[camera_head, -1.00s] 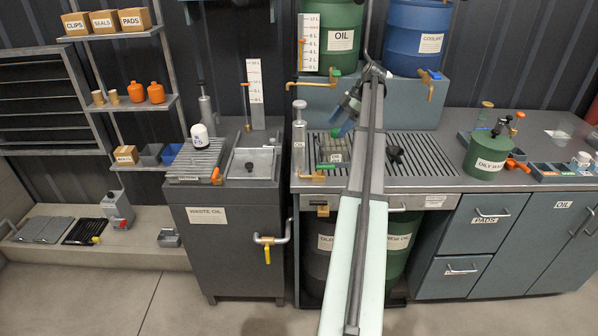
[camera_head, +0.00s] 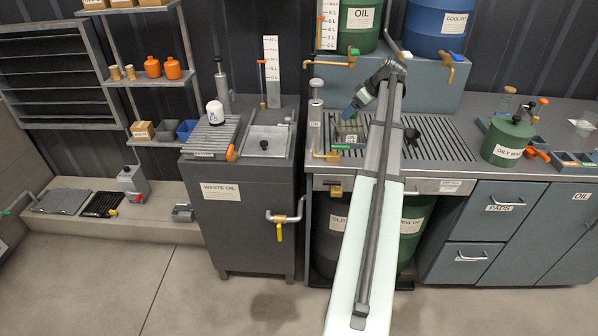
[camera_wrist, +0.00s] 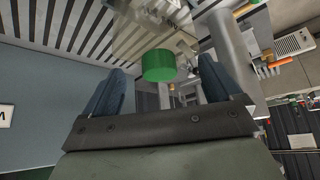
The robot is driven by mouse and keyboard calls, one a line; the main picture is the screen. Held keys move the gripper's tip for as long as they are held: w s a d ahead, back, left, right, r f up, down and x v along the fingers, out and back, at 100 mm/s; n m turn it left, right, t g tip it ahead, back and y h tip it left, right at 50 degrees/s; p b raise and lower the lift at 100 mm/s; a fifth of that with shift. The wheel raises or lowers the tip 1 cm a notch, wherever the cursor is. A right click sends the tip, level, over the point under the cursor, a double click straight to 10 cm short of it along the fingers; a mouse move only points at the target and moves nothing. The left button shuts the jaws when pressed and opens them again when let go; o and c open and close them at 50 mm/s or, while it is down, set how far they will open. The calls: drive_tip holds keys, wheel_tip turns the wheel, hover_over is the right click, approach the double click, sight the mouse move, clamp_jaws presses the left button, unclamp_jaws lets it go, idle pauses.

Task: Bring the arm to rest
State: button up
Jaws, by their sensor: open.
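My arm reaches up the middle of the head view over the slatted counter, and its far end bends down to the left. My gripper (camera_head: 358,106) hangs above the slatted drain area of the counter (camera_head: 435,150). In the wrist view my gripper (camera_wrist: 160,85) shows two blue fingers wide apart. A green cylinder-shaped piece (camera_wrist: 159,65) appears between the fingers in that picture; I cannot tell how far beyond them it is. The fingers do not touch it. Part of the counter is hidden behind my arm.
An oil drum (camera_head: 359,25) and a coolant drum (camera_head: 436,27) with taps stand behind the gripper. A pump cylinder (camera_head: 316,125) stands close to its left. A waste oil cabinet (camera_head: 240,215) is further left. An oily waste can (camera_head: 507,140) stands on the right counter.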

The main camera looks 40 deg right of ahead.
drive_tip(key=m+h, duration=0.1)
drive_tip(key=m, duration=0.2)
drive_tip(key=m+h, duration=0.1)
drive_tip(key=shift+a+h, duration=0.3)
drive_tip(key=m+g+h, duration=0.1)
drive_tip(key=m+h, duration=0.1)
drive_tip(key=m, duration=0.2)
drive_tip(key=shift+w+a, duration=0.1)
drive_tip(key=v, duration=1.4)
drive_tip(key=a+f+n+g+h, duration=0.1)
drive_tip(key=a+f+g, duration=0.15)
drive_tip(key=a, duration=0.35)
drive_tip(key=a+f+n+g, duration=0.1)
drive_tip(key=a+f, duration=0.2)
drive_tip(key=a, duration=0.4)
drive_tip(key=w+a+f+n, duration=0.1)
drive_tip(key=a+f, duration=0.4)
drive_tip(key=f, duration=0.3)
drive_tip(key=w+a+f+g+y, duration=0.1)
drive_tip(key=w+a+f, duration=0.1)
drive_tip(key=a+f, duration=0.3)
wheel_tip(320, 180, down, 3)
drive_tip(key=shift+a+f+n, duration=0.15)
drive_tip(key=shift+a+n, duration=0.15)
drive_tip(key=shift+n, duration=0.1)
drive_tip(key=shift+w, duration=0.1)
